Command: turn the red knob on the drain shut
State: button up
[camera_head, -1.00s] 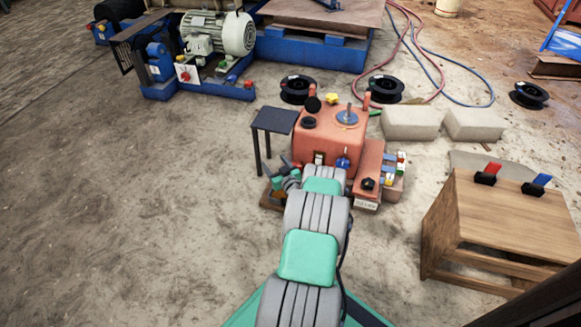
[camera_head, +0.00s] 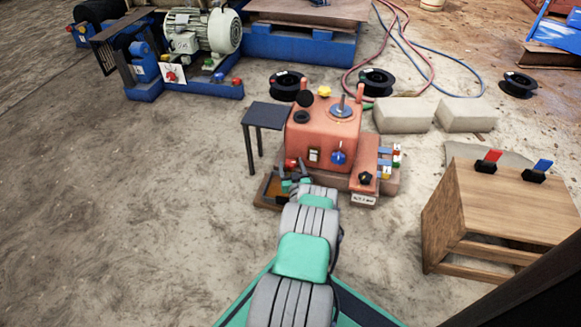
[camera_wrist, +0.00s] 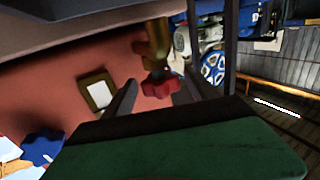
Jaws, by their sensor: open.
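The red knob (camera_wrist: 160,84) sits at the end of a brass drain fitting (camera_wrist: 158,38) in the wrist view. In the head view the knob (camera_head: 291,164) is small at the lower left of the orange tank (camera_head: 322,140). My gripper (camera_wrist: 154,92) is open, with a dark finger on each side of the knob in the picture. Whether the fingers touch it or are still short of it, I cannot tell. In the head view my gripper (camera_head: 295,179) is just in front of the knob, partly hidden by my wrist.
A blue knob (camera_head: 338,158) and a light switch plate (camera_head: 314,155) are on the tank front. A dark small table (camera_head: 268,115) stands left of the tank, a shallow tray (camera_head: 266,200) below. A wooden stand (camera_head: 500,205) is at right. The floor at left is clear.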

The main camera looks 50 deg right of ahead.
jog(key=shift+c, duration=0.2)
jog(key=c, duration=1.4)
jog(key=shift+o, duration=0.4)
jog(key=shift+w+f+m+g+h, duration=0.2)
jog(key=shift+f+m+g+h, duration=0.05)
jog(key=shift+m+g+h, duration=0.3)
jog(key=shift+s+r+m+g+h, duration=0.15)
jog(key=shift+s+m+g+h, duration=0.1)
jog(key=shift+g+h, duration=0.1)
jog(key=shift+a, duration=0.1)
jog(key=shift+c, duration=0.2)
jog(key=o, duration=1.4)
jog(key=shift+r, duration=0.1)
